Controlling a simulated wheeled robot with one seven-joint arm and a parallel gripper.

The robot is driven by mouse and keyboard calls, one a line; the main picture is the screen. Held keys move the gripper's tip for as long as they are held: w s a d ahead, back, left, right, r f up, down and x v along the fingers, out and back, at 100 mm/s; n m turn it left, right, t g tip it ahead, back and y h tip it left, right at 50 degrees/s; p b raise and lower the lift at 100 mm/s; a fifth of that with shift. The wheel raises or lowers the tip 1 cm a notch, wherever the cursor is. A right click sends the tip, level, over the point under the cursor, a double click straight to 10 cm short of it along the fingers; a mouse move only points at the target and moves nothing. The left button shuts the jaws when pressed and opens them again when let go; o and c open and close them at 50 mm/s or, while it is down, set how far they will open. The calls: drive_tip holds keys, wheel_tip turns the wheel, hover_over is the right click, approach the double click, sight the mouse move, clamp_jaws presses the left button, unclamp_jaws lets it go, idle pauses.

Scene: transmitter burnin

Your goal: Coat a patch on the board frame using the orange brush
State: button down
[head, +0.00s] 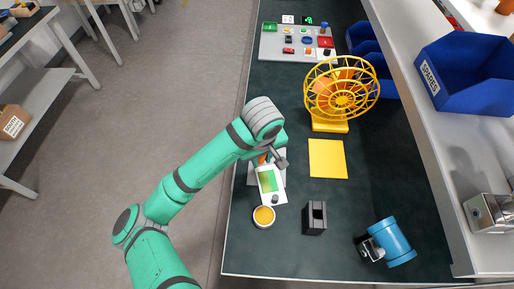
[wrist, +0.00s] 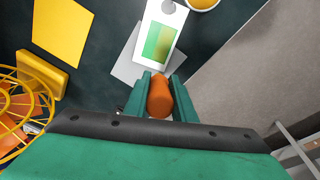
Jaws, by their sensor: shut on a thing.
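My gripper (wrist: 160,84) is shut on the orange brush (wrist: 160,98), whose rounded orange handle sits between the two green fingers in the wrist view. In the head view a little of the brush's orange (head: 262,159) shows by the fingers; its bristles are hidden. The white board frame (head: 278,187) lies on the dark bench just beyond my gripper. It also shows in the wrist view (wrist: 150,17), with a green patch (wrist: 158,42) in lighter and darker tones. I cannot tell whether the brush touches it. A white cup of amber liquid (head: 264,216) stands at the frame's near end.
A grey sheet (wrist: 130,65) lies partly under the frame. A switch panel (head: 270,42) is at the far end. Floor lies left.

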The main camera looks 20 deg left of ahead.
sight(260, 163)
wheel_tip(260, 163, up, 2)
drive_tip(key=shift+w+r, duration=0.1)
drive_tip(key=shift+r, duration=0.15)
drive_tip(key=shift+a+r, duration=0.15)
drive_tip(key=shift+r, duration=1.25)
drive_tip(key=shift+d+f+g+y, duration=0.15)
drive_tip(key=shift+d+f+y, duration=0.1)
drive_tip(key=shift+d, duration=0.6)
drive_tip(key=shift+d+f+g+y, duration=0.15)
drive_tip(key=shift+d+y, duration=0.1)
drive_tip(key=shift+d, duration=0.55)
